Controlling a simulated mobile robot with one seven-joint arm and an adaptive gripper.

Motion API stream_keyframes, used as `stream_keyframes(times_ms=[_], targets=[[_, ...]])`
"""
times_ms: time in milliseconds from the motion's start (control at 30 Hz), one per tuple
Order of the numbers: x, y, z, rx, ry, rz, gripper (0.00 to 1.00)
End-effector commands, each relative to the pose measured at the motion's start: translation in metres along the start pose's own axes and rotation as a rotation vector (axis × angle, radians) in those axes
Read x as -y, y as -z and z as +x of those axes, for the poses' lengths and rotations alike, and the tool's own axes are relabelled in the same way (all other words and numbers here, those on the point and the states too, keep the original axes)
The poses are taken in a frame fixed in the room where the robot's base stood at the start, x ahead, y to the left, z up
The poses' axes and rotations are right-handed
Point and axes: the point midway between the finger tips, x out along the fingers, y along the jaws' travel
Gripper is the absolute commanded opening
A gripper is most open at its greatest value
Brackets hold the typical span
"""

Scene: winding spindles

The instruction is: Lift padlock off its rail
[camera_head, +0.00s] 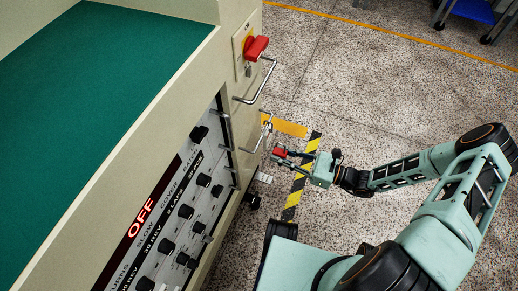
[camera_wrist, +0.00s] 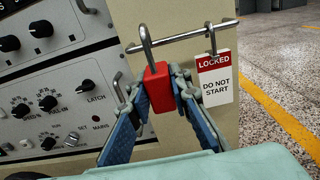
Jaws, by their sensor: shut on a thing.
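A red padlock (camera_wrist: 158,88) with a grey shackle hangs upright in the middle of the wrist view. Its shackle passes around a thin metal rail (camera_wrist: 185,36) fixed to the cabinet's beige side. My gripper (camera_wrist: 160,92) is shut on the padlock's red body, one finger on each side. In the head view my gripper (camera_head: 283,156) is beside the cabinet's end, low above the floor. The red padlock (camera_head: 279,152) shows small between its fingers there. The rail (camera_head: 266,131) is also seen end-on there, and its exact contact with the shackle is unclear.
A "LOCKED DO NOT START" tag (camera_wrist: 215,80) hangs from the same rail, close right of the padlock. A control panel (camera_wrist: 60,95) with knobs lies left. A red switch (camera_head: 256,47) and a handle (camera_head: 257,82) stick out from the cabinet.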

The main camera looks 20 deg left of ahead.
Motion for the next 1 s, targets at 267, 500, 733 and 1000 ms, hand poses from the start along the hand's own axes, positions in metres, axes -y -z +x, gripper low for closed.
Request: stream_keyframes(times_ms=[267,500,733,1000], targets=[[0.0,-0.001,-0.001,0.001,0.0,0.0,0.0],[0.001,-0.01,-0.022,0.0,0.001,-0.001,0.0],[0.001,-0.017,-0.043,0.0,0.001,-0.001,0.0],[0.001,-0.026,-0.069,-0.001,0.002,-0.001,0.0]])
